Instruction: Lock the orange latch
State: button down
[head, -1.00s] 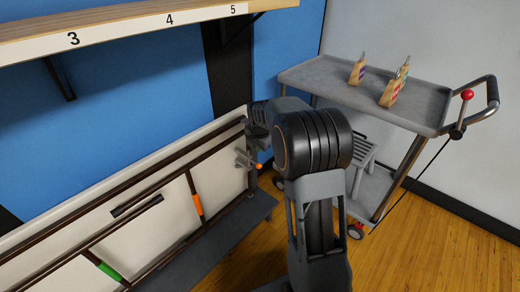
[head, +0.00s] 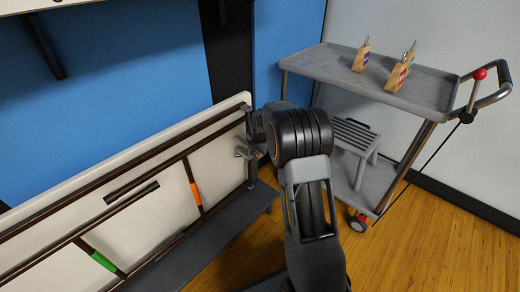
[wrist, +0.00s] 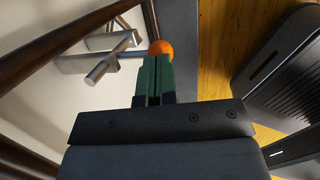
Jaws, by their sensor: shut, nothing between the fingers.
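The orange latch shows in the wrist view as an orange ball knob (wrist: 161,48) on a metal lever, beside a grey bracket with a round bar (wrist: 108,62). In the head view its grey metal part (head: 243,151) sits at the right end of the white panel, and the knob is mostly hidden by my arm. My gripper (wrist: 155,62) is shut and empty. Its green fingertips lie right at the knob and overlap its lower edge in the wrist view; I cannot tell whether they touch it. The head view hides the fingertips.
The white panel (head: 75,207) has brown rails, an orange band (head: 195,193) and a green band (head: 103,261). A dark grey ledge (head: 222,226) runs below. Wooden floor lies between.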

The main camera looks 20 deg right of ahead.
jog(key=shift+f, duration=0.1)
jog(key=shift+s+f+b, duration=0.1)
jog(key=shift+f+b, duration=0.4)
jog(key=shift+f, duration=1.45)
jog(key=p+v, duration=0.7)
jog(key=v, duration=0.7)
jog(key=shift+r, duration=0.25)
